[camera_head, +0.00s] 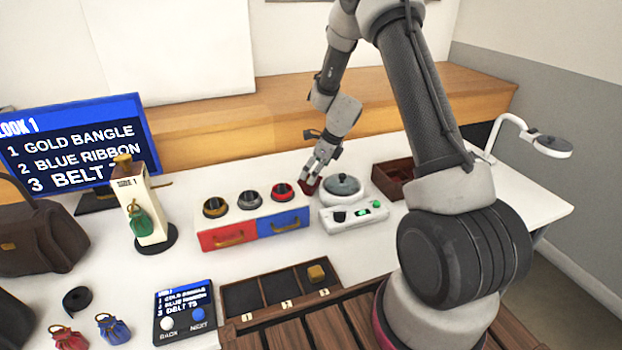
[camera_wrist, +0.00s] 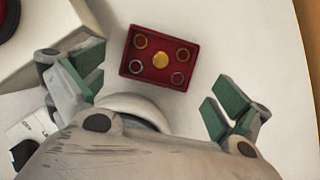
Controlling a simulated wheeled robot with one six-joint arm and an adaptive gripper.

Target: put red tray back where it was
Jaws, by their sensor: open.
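The red tray (camera_wrist: 161,42) is a small rectangular dish on the white table. It holds several small rings and a gold disc (camera_wrist: 161,61). In the head view the red tray (camera_head: 313,187) shows only partly, between the drawer box and the white device, below my gripper (camera_head: 318,167). In the wrist view my gripper (camera_wrist: 155,89) is open, with green-padded fingers wide apart. The tray lies between and slightly beyond the fingertips, and no finger appears to touch it.
A box with a red drawer (camera_head: 222,238), a blue drawer and round items on top stands left. A white device with a grey lid (camera_head: 342,185) stands right. A brown divided box (camera_head: 392,178) is behind my arm. A compartment tray (camera_head: 270,315) with a gold cube lies in front.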

